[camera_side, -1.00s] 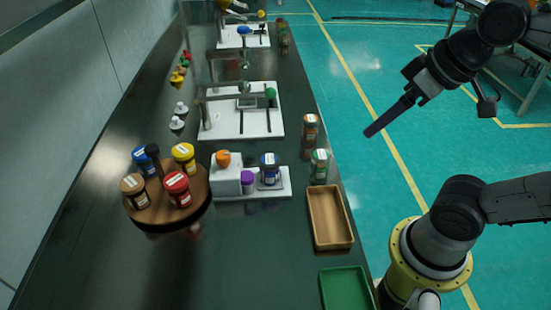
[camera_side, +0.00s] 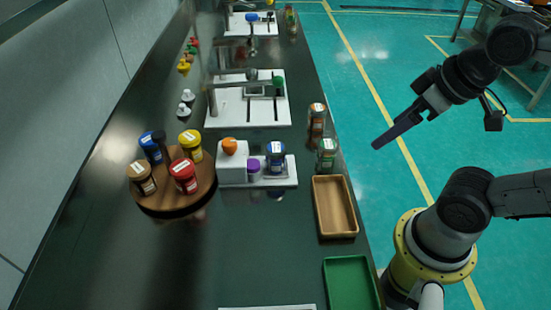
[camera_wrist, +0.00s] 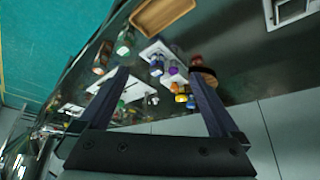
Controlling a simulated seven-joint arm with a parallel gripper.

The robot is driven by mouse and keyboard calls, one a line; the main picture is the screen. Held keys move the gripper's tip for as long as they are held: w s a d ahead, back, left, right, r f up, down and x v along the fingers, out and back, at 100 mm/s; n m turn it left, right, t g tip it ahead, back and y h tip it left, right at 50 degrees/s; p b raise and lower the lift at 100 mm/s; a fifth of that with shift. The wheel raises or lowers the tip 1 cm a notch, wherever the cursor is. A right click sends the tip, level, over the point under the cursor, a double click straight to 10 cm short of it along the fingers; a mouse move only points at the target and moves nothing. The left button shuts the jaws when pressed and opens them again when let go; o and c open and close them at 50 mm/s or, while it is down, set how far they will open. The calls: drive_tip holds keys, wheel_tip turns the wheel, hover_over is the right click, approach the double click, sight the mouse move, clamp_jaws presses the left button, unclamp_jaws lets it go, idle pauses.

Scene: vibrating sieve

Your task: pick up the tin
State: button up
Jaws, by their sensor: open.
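Several small lidded containers could be the tin; I cannot tell which. A round wooden stand (camera_side: 172,203) carries blue-, yellow-, brown- and red-lidded jars. A blue-lidded jar (camera_side: 276,158) sits on a white base beside a white block. A green-and-white-topped container (camera_side: 326,155) and a brown one (camera_side: 317,118) stand near the bench's right edge. My gripper (camera_side: 380,146) is right of these, raised and pointing down-left, apart from everything. In the wrist view my gripper (camera_wrist: 161,78) has its two fingers wide apart, with nothing held; the containers show small beyond them.
A wooden tray (camera_side: 317,207) and a green tray (camera_side: 329,290) lie along the bench's right edge. White-based apparatus (camera_side: 225,113) stands farther back. Small white and coloured pieces line the left side. The front-left bench (camera_side: 130,260) is clear.

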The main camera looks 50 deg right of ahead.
drive_tip(key=w+r+n, duration=0.5)
drive_tip(key=w+n, duration=0.3)
drive_tip(key=n+g, duration=0.4)
drive_tip(key=n, duration=0.4)
hover_over(276, 148)
wheel_tip(276, 148, down, 12)
drive_tip(key=shift+g, duration=0.8)
wheel_tip(276, 148, down, 13)
drive_tip(key=shift+f, duration=0.2)
drive_tip(key=shift+w+d+f, duration=0.1)
drive_tip(key=shift+f, duration=1.4)
drive_tip(key=shift+w+d+f, duration=0.1)
drive_tip(key=shift+f, duration=1.4)
